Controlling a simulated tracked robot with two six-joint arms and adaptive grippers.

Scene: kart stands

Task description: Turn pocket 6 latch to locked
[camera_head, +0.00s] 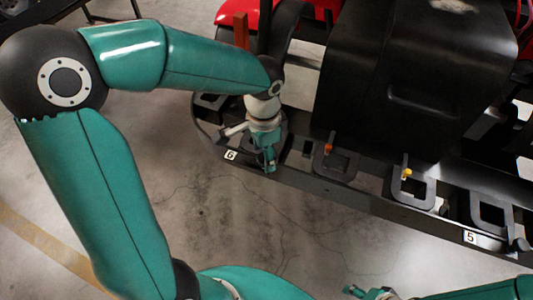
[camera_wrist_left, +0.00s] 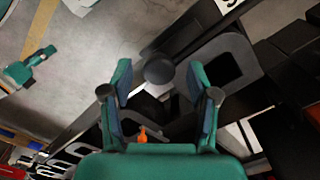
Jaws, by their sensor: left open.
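The pocket 6 label (camera_head: 231,155) is a white tag on the black rail's left end in the head view. My left gripper (camera_head: 269,163) points down at the rail just right of that label. In the left wrist view, my left gripper (camera_wrist_left: 162,82) is open, a finger on each side. A round black knob (camera_wrist_left: 159,69), seemingly the latch's, shows between the fingertips; I cannot tell whether they touch it. The gripper hides this spot in the head view. My right gripper (camera_head: 370,293) is at the bottom edge, far from the rail; its jaws are unclear.
The black rail (camera_head: 345,198) runs to the lower right, with square-holed brackets carrying orange (camera_head: 328,148) and yellow (camera_head: 407,173) pieces. The pocket 5 label (camera_head: 470,237) is near its right end. A large black box-like body (camera_head: 415,75) stands behind. The floor in front is clear.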

